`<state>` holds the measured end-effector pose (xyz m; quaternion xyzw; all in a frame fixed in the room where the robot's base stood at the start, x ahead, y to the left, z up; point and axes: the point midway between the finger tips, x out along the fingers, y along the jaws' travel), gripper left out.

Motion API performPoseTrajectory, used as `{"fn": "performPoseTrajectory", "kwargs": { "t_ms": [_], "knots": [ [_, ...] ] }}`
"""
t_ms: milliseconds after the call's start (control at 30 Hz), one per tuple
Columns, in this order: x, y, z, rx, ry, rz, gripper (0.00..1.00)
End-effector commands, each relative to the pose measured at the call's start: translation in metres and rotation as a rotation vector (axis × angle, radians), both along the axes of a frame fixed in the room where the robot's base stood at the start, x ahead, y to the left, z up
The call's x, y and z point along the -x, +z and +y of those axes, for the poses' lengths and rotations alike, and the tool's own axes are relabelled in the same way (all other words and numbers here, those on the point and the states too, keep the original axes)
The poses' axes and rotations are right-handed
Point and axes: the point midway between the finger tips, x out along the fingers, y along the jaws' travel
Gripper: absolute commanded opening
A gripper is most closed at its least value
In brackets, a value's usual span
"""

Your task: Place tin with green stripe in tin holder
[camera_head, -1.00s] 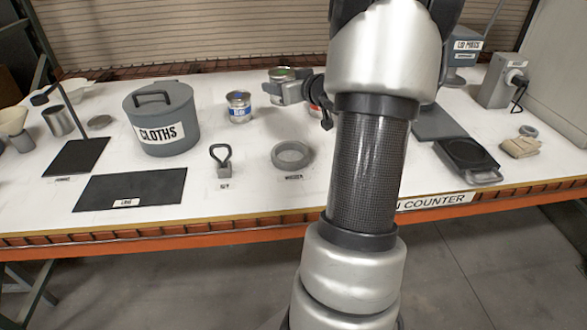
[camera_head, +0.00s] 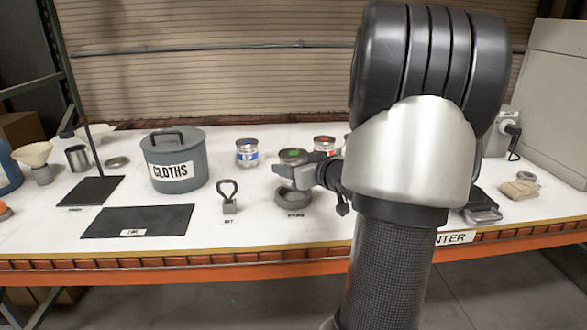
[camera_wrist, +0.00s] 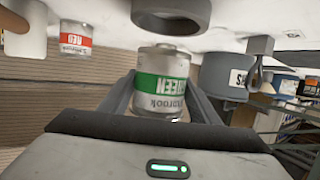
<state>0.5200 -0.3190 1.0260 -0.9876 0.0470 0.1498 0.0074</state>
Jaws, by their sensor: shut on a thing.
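The tin with the green stripe (camera_head: 292,156) is in my gripper (camera_head: 291,171), held upright over the grey ring-shaped tin holder (camera_head: 293,198). In the wrist view, which is upside down, the silver tin with its green GREEN band (camera_wrist: 163,84) sits between both fingers (camera_wrist: 160,100). The holder's ring (camera_wrist: 171,14) shows at the top there, beside the tin's bottom end, and looks empty. A small gap seems to separate tin and ring. My gripper and the tin hide part of the holder's back rim in the head view.
A blue-striped tin (camera_head: 247,154) stands behind left, and a red-striped tin (camera_head: 324,144) behind right. A grey weight with a loop handle (camera_head: 229,198) stands close left of the holder. The CLOTHS pot (camera_head: 174,160) and a dark mat (camera_head: 138,221) are further left.

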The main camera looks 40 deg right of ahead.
Motion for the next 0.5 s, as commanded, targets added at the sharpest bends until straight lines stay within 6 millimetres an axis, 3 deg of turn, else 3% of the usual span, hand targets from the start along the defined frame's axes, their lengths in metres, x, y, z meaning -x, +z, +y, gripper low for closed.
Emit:
{"fn": "performPoseTrajectory", "kwargs": {
  "t_ms": [500],
  "knots": [
    [0.000,-0.054,0.000,0.000,0.000,-0.002,0.12]
  ]
}}
